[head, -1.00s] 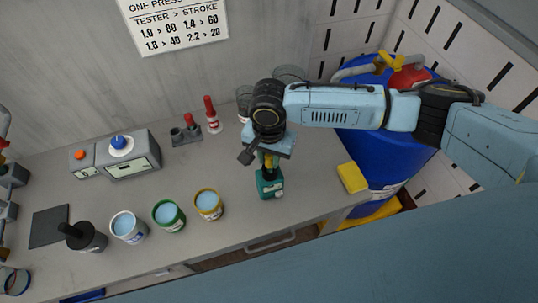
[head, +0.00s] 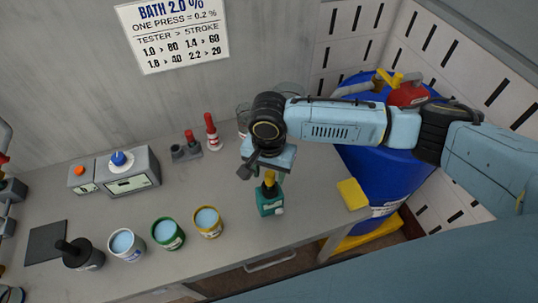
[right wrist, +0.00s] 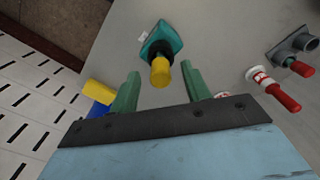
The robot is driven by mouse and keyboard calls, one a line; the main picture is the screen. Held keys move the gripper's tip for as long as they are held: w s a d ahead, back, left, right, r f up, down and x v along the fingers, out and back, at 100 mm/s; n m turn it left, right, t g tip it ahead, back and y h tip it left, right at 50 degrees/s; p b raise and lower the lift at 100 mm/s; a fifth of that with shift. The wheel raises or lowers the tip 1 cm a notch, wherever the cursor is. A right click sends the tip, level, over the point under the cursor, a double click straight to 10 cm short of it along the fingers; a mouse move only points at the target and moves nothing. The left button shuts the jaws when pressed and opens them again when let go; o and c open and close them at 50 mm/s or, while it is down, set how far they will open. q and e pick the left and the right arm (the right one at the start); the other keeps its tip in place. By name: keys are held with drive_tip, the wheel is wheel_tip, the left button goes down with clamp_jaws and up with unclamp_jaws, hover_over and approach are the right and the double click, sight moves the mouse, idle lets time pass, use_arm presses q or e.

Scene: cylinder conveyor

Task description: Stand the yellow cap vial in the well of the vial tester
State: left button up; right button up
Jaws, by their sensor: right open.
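The yellow cap vial (head: 269,179) stands upright at the teal device (head: 269,204), which looks like the vial tester. Its yellow cap shows at the top, and its lower part is hidden, so I cannot see how deep it sits in the well. In the right wrist view, the yellow cap (right wrist: 161,73) stands out from the teal tester (right wrist: 157,42). My right gripper (right wrist: 160,70) is open, with its green fingers on either side of the cap and visible gaps between. In the head view, my right gripper (head: 270,172) is just above the tester. My left gripper is not in view.
White, green and yellow-rimmed cups of blue liquid (head: 207,222) stand left of the tester. Behind are a red-and-white bottle (head: 213,134) and a grey holder (head: 185,150). A yellow block (head: 352,194) lies at the right edge. A grey box with a blue knob (head: 129,180) stands back left.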

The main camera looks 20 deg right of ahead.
wheel_tip(320, 180, up, 12)
drive_tip(key=shift+b, duration=0.3)
drive_tip(key=shift+f, duration=0.1)
idle(0.3)
